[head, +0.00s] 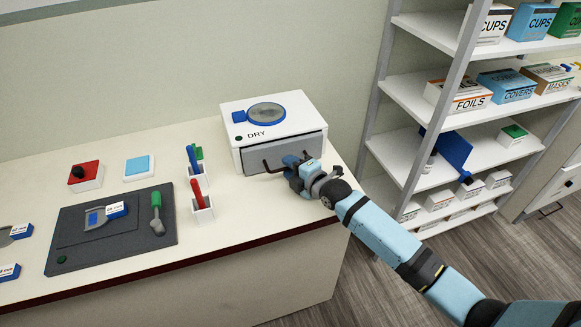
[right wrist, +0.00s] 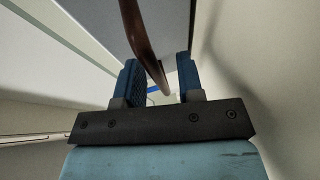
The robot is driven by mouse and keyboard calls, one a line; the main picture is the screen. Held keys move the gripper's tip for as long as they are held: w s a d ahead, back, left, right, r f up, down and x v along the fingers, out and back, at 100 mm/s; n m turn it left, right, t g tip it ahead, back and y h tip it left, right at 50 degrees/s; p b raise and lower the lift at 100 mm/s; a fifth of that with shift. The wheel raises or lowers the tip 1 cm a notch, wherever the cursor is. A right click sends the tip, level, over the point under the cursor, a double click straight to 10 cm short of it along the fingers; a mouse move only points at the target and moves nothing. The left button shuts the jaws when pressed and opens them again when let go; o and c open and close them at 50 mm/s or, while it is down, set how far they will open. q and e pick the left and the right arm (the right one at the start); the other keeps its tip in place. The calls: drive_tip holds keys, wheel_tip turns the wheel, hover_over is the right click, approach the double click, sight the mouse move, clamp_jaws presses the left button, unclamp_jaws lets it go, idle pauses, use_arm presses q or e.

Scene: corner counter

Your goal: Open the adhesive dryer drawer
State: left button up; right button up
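The adhesive dryer (head: 236,112) is a white box marked DRY with a round blue-rimmed window on top, at the back right of the counter. Its grey drawer front (head: 311,146) looks flush with the box and carries a dark bar handle (head: 266,165). My right gripper (head: 291,162) is at the drawer front, covering part of the handle. In the right wrist view, the handle (right wrist: 143,42) runs between the two blue fingers of my right gripper (right wrist: 160,82), which stand apart with gaps beside the bar. My left gripper is not in view.
A pen holder (head: 202,213) stands left of the dryer. A dark mat (head: 70,248) with tools, a red-topped box (head: 86,175) and a blue-topped box (head: 139,168) lie further left. A shelf (head: 410,93) with labelled boxes stands at the right. Bare counter lies before the dryer.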

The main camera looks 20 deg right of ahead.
clamp_jaws()
drive_tip(key=s+p, duration=0.6)
drive_tip(key=s, duration=0.6)
drive_tip(key=shift+s+d, duration=0.1)
drive_tip(key=shift+d, duration=0.1)
drive_tip(key=shift+s, duration=0.2)
unclamp_jaws()
